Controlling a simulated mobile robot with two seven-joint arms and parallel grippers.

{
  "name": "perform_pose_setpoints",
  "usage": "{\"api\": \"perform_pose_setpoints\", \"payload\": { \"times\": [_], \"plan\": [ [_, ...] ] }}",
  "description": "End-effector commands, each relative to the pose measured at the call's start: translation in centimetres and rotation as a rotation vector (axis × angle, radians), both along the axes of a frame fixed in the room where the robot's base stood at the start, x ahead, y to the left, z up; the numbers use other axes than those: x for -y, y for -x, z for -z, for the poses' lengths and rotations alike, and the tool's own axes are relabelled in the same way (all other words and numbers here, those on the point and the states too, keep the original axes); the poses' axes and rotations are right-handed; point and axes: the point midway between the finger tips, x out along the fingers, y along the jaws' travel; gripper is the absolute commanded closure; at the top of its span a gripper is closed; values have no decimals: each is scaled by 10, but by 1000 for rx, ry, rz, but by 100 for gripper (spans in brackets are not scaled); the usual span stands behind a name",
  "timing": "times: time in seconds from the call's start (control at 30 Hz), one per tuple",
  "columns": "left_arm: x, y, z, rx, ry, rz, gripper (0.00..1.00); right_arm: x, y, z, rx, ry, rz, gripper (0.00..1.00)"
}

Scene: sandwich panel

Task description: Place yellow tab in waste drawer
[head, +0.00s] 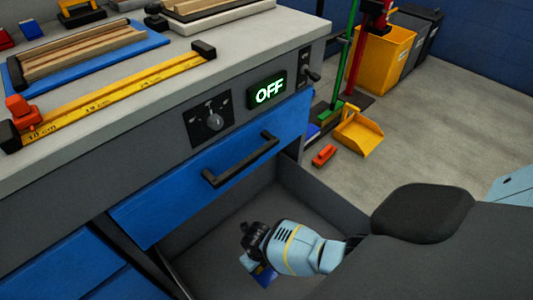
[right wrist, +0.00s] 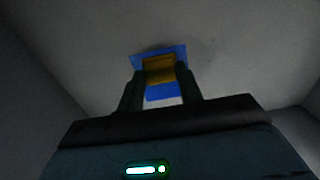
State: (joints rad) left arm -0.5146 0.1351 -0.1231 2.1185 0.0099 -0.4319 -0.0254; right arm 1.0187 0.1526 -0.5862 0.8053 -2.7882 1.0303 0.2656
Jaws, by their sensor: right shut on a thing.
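The waste drawer (head: 330,195) is pulled open under the bench, with a grey inside and a blue front panel above it. My right gripper (head: 252,262) is low inside the drawer. In the right wrist view its two dark fingers (right wrist: 162,80) are shut on the yellow tab (right wrist: 159,68). Blue material (right wrist: 160,93) shows behind and below the yellow; I cannot tell whether it is joined to the tab or lies on the drawer floor. A blue piece (head: 265,276) also shows beside the gripper in the head view. My left gripper is not in view.
The drawer walls rise around my right gripper, and a black handle (head: 240,160) sticks out above. The bench top (head: 150,112) holds a yellow ruler bar (head: 110,98) and a blue tray (head: 155,40). A yellow dustpan (head: 358,132) and an orange-red block (head: 324,155) lie on the floor.

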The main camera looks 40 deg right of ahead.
Motion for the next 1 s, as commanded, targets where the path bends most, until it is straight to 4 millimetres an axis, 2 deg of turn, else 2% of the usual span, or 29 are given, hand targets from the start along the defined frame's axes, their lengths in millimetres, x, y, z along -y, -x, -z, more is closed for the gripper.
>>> {"api": "perform_pose_setpoints", "payload": {
  "times": [0.1,0.27,0.5,0.63,0.83,1.0],
  "plan": [
    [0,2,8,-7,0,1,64,22,-8,5,-3,1,3,87],
    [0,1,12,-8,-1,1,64,38,-15,5,-2,1,1,87],
    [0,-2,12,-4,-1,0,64,42,-17,4,-1,1,0,87],
    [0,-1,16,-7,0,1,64,52,-21,6,-2,1,2,87],
    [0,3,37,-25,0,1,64,51,-19,39,-7,-1,1,87],
    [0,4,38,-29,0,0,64,52,-21,41,-1,-1,0,87]
  ]
}}
